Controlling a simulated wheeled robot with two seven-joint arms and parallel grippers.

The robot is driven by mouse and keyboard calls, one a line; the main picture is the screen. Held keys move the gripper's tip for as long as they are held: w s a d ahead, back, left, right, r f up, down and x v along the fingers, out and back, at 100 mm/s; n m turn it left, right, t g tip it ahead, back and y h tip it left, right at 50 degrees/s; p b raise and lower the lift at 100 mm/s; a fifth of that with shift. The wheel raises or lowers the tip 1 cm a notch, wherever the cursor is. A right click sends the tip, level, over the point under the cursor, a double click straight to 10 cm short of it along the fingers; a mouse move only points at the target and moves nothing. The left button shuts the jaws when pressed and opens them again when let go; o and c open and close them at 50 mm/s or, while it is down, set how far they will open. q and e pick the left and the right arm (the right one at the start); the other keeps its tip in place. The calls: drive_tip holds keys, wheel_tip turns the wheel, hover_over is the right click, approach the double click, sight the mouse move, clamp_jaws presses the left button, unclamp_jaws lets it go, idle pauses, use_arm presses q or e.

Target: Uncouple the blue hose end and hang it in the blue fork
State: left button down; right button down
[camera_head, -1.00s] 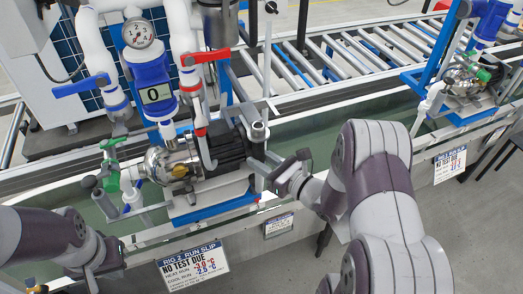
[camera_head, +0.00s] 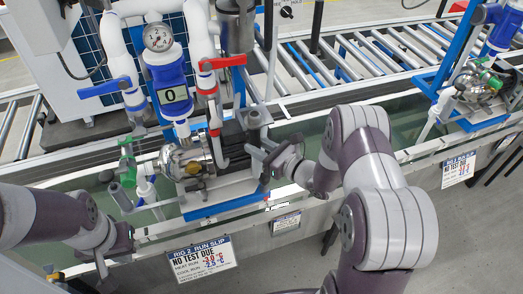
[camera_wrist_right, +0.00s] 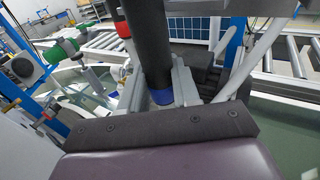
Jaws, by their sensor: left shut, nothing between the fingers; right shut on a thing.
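My right gripper (camera_head: 264,154) is at the right end of the pump (camera_head: 188,160), shut on a dark upright hose end. In the right wrist view the dark hose (camera_wrist_right: 148,42) with a blue band (camera_wrist_right: 162,97) at its foot stands by the fingers (camera_wrist_right: 182,86). Whether its end is clear of the coupling is hidden. My left gripper (camera_head: 118,248) is shut and empty at the lower left, in front of the bench edge. I cannot make out the blue fork for certain.
The white pipe with a red lever (camera_head: 222,62) and the blue lever (camera_head: 104,88) stand above the pump. A green valve (camera_head: 127,162) is at its left. A run slip sign (camera_head: 202,258) hangs in front. A roller conveyor (camera_head: 350,60) runs behind.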

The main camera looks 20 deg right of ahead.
drive_tip(key=w, duration=0.3)
drive_tip(key=shift+a+f, duration=0.1)
drive_tip(key=shift+w+f+b, duration=0.4)
drive_tip(key=shift+f+b, duration=0.2)
drive_tip(key=shift+b, duration=0.45)
drive_tip(key=c, duration=0.7)
unclamp_jaws()
drive_tip(key=shift+c, duration=0.2)
drive_tip(key=shift+s, duration=0.1)
